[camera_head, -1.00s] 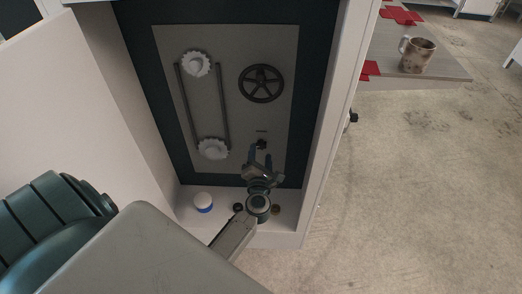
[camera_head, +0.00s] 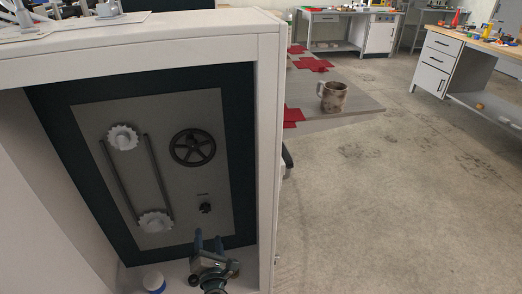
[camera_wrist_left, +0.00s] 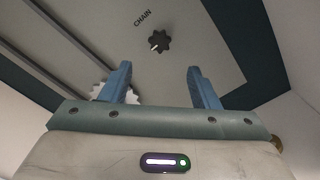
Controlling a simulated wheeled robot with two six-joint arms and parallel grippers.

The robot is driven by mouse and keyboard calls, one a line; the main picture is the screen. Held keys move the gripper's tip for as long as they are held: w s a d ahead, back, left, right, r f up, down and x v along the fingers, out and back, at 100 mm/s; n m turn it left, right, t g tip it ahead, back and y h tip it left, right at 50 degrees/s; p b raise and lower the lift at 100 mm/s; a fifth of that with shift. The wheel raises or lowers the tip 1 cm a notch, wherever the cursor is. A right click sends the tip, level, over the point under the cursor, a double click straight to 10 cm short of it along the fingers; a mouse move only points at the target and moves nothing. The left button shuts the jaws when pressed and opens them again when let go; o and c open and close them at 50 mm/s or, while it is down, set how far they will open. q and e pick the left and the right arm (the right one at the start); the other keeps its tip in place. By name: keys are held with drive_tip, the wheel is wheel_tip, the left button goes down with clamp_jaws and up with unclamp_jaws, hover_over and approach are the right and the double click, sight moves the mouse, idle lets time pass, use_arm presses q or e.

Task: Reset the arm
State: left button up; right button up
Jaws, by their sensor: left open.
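My left gripper (camera_head: 208,238) is open and empty inside the white cabinet, just below a small black knob (camera_head: 205,208) on the grey panel (camera_head: 180,110). In the left wrist view its two blue fingers (camera_wrist_left: 159,85) stand apart with nothing between them. The knob (camera_wrist_left: 159,41) shows there beyond the fingertips, beside the word CHAIN. I see a clear gap between fingertips and knob in both views. My right gripper is in neither view.
The panel carries two white sprockets (camera_head: 123,137) (camera_head: 155,221) with a chain and a black handwheel (camera_head: 193,148). A blue-and-white cap (camera_head: 154,282) sits on the cabinet floor. The cabinet's right wall (camera_head: 269,160) is close to my gripper. A mug (camera_head: 333,97) stands on a table outside.

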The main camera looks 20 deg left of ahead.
use_arm(q)
drive_tip(key=s+d+f+m+g+h+p, duration=0.1)
drive_tip(key=s+d+f+m+h, duration=0.15)
drive_tip(key=f+m, duration=0.5)
drive_tip(key=s+d+f+m+g+h+p, duration=0.1)
drive_tip(key=s+d+f+m+g+h, duration=0.2)
drive_tip(key=f+m, duration=0.5)
drive_tip(key=s+d+f+m+h+p, duration=0.1)
drive_tip(key=s+f+m+h+p, duration=0.2)
drive_tip(key=f+m, duration=0.55)
drive_tip(key=s+a+f+m+g, duration=0.2)
drive_tip(key=s+f, duration=0.3)
drive_tip(key=s, duration=0.3)
drive_tip(key=s+a+f+m+g, duration=0.2)
drive_tip(key=s+f+m+g, duration=0.2)
drive_tip(key=s, duration=0.5)
drive_tip(key=s+a+f+m+g, duration=0.2)
drive_tip(key=s+f+m+g, duration=0.1)
drive_tip(key=s+f, duration=0.4)
drive_tip(key=shift+s+a+f+m+g, duration=0.3)
drive_tip(key=shift+s+a+f+g, duration=0.15)
drive_tip(key=shift+s, duration=0.45)
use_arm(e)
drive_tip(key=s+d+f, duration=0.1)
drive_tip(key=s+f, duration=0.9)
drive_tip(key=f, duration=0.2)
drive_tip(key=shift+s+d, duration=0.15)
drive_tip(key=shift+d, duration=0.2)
